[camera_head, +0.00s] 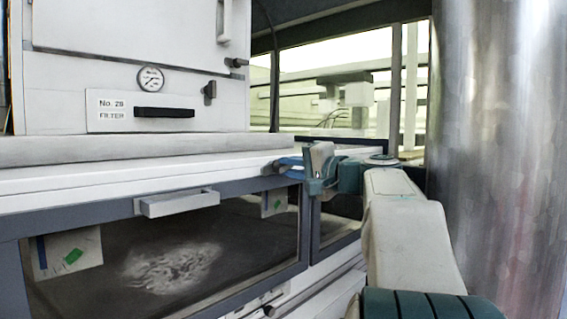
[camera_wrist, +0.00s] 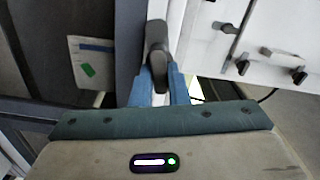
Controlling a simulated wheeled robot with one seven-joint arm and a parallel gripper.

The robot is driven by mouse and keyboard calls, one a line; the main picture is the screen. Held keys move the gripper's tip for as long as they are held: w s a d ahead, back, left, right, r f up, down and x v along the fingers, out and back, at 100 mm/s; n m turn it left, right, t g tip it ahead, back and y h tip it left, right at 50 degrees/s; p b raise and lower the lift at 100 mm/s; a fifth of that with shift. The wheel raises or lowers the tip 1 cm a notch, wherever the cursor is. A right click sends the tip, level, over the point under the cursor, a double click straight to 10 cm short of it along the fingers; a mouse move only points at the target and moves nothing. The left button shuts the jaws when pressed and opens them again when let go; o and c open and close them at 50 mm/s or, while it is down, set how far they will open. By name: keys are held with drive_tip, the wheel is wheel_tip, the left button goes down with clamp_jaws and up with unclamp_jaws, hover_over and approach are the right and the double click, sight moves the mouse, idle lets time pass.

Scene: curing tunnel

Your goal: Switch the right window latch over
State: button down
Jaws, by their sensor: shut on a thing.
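In the wrist view a dark grey latch handle (camera_wrist: 156,40) stands upright on the edge between a dark window frame and a white panel. My gripper (camera_wrist: 160,86) has its two blue fingers on either side of the handle's lower end and is shut on it. In the head view my gripper (camera_head: 288,165) reaches the top right of the lower window (camera_head: 170,262), just under the white ledge.
Above the ledge (camera_head: 120,168) stands a white cabinet (camera_head: 125,60) with a gauge (camera_head: 151,78), a black handle and a label. A large metal column (camera_head: 500,120) stands close on the right of my arm. Several dark knobs (camera_wrist: 228,28) show on the white panel in the wrist view.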

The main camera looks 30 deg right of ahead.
drive_tip(key=shift+a+m+p, duration=0.2)
drive_tip(key=shift+m+p, duration=0.15)
drive_tip(key=shift+m, duration=0.85)
drive_tip(key=c, duration=1.6)
unclamp_jaws()
drive_tip(key=shift+r, duration=0.1)
drive_tip(key=shift+o, duration=1)
drive_tip(key=shift+s+a, duration=0.1)
drive_tip(key=shift+a, duration=0.15)
drive_tip(key=shift+s+d+m, duration=0.3)
drive_tip(key=shift+d, duration=0.1)
drive_tip(key=v, duration=1.2)
drive_tip(key=shift+s+a, duration=0.2)
drive_tip(key=shift+s, duration=0.2)
